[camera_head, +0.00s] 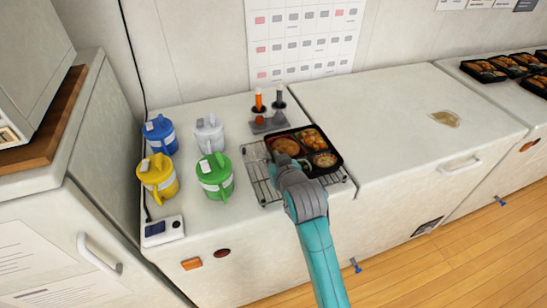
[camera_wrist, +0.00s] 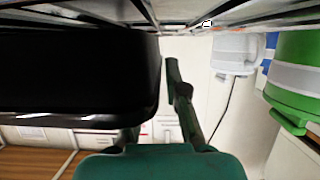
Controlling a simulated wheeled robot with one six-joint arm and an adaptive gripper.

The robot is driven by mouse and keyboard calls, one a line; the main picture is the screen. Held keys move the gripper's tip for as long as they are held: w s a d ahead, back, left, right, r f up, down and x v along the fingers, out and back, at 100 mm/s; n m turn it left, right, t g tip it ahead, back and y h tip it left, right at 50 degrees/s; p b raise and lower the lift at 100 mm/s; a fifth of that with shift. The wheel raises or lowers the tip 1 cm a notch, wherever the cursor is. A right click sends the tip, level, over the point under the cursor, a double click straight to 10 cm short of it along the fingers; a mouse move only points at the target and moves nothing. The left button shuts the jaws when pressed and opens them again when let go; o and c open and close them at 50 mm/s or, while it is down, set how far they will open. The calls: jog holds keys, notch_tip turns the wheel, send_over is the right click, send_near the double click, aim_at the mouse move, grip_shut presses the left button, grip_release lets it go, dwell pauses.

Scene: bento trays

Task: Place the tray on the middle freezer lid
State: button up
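The black bento tray (camera_head: 337,164), with food in several compartments, is at the wire rack (camera_head: 262,190) on the left freezer lid. My gripper (camera_head: 284,163) is at the tray's near left side. In the wrist view, which looks upside down, the tray's dark side (camera_wrist: 80,75) fills the left and the rack (camera_wrist: 210,22) runs along the top. One finger of my gripper (camera_wrist: 160,110) shows beside the tray; the other is mostly hidden behind it, so I cannot tell whether the tray is gripped. The middle freezer lid (camera_head: 390,110) is to the right, with a brownish stain (camera_head: 445,118).
Blue (camera_head: 159,135), white (camera_head: 209,133), yellow (camera_head: 158,178) and green (camera_head: 215,176) jugs stand left of the rack. A small stand (camera_head: 268,124) with orange and grey items is behind it. More bento trays (camera_head: 484,70) lie on the right freezer. The middle lid is otherwise clear.

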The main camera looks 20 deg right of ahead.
jog(key=shift+o, duration=0.7)
jog(key=shift+r, duration=0.1)
jog(key=shift+r, duration=0.15)
jog(key=v, duration=1.2)
